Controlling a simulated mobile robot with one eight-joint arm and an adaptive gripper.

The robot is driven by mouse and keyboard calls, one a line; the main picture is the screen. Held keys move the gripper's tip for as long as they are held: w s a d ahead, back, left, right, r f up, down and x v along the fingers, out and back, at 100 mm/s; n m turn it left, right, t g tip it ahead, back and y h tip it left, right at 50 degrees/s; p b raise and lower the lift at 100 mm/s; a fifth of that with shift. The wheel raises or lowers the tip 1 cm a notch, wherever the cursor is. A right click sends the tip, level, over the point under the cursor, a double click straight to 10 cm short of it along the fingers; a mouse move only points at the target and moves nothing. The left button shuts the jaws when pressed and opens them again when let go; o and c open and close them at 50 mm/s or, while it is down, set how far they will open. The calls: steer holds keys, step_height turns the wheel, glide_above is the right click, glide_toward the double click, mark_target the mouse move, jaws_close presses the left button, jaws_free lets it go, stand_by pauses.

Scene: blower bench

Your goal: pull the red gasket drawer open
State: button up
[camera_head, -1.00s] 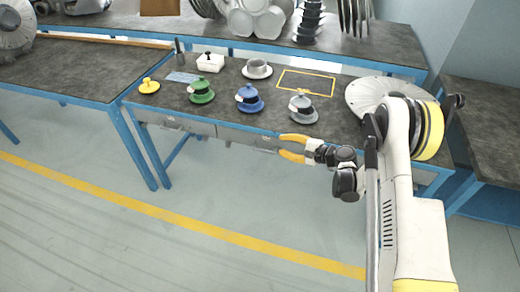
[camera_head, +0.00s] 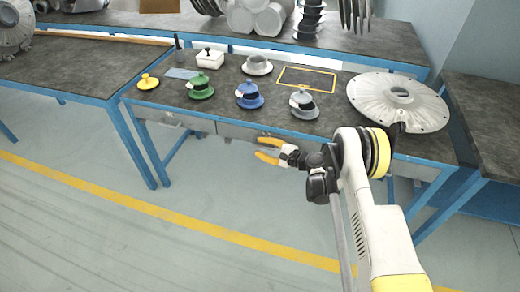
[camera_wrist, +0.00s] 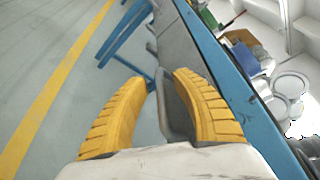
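Grey drawer fronts sit under the front edge of the bench; no red drawer shows in either view. One drawer front (camera_head: 232,131) is in the middle of the head view, another (camera_head: 185,120) to its left. My gripper (camera_head: 260,148) is in front of the bench, just below the edge, at the right end of the middle drawer. Its yellow fingers are spread. In the wrist view my gripper (camera_wrist: 161,78) is open, with a grey handle-like bar (camera_wrist: 168,103) between the fingers, nearer the right one. I cannot tell whether they touch it.
On the bench top are green (camera_head: 201,88), blue (camera_head: 249,97) and grey (camera_head: 304,105) lidded pieces, a yellow knob (camera_head: 148,82), a white box (camera_head: 210,59) and a large round metal cover (camera_head: 398,101). The floor in front is clear.

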steer(key=shift+w+a, duration=0.1)
steer(key=shift+a, duration=0.1)
steer(key=shift+c, duration=0.2)
jaws_close()
